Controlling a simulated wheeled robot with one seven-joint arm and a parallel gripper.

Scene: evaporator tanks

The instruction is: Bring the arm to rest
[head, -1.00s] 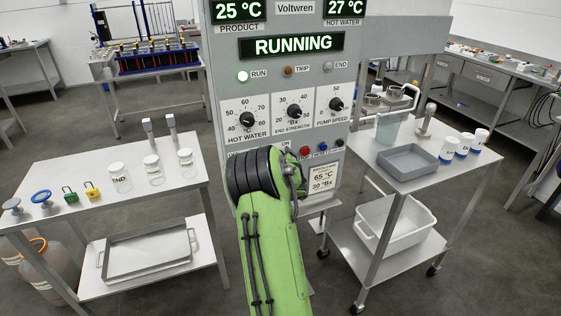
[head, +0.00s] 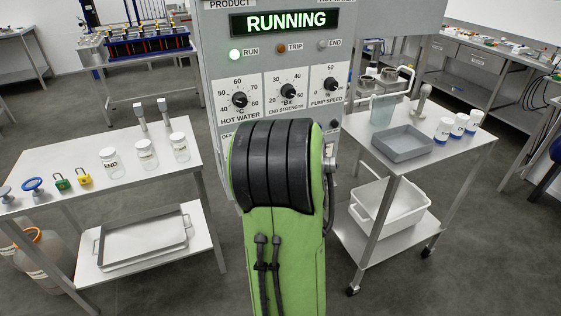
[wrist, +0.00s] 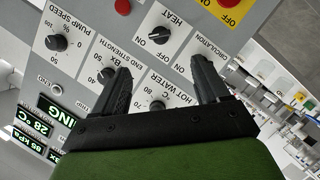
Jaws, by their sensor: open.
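My gripper (wrist: 160,82) is open and empty in the wrist view, its two dark fingers apart in front of the control panel. In the wrist view the hot water knob (wrist: 158,104) appears between the fingers; I cannot tell the gap. In the head view my green arm hides the lower panel and my gripper.
A left table (head: 120,196) holds jars (head: 146,155), padlocks and valve handles. A right trolley (head: 440,165) holds a grey tray (head: 404,144), white bottles (head: 459,124) and a clear jug (head: 383,110), with a white tub (head: 388,207) below.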

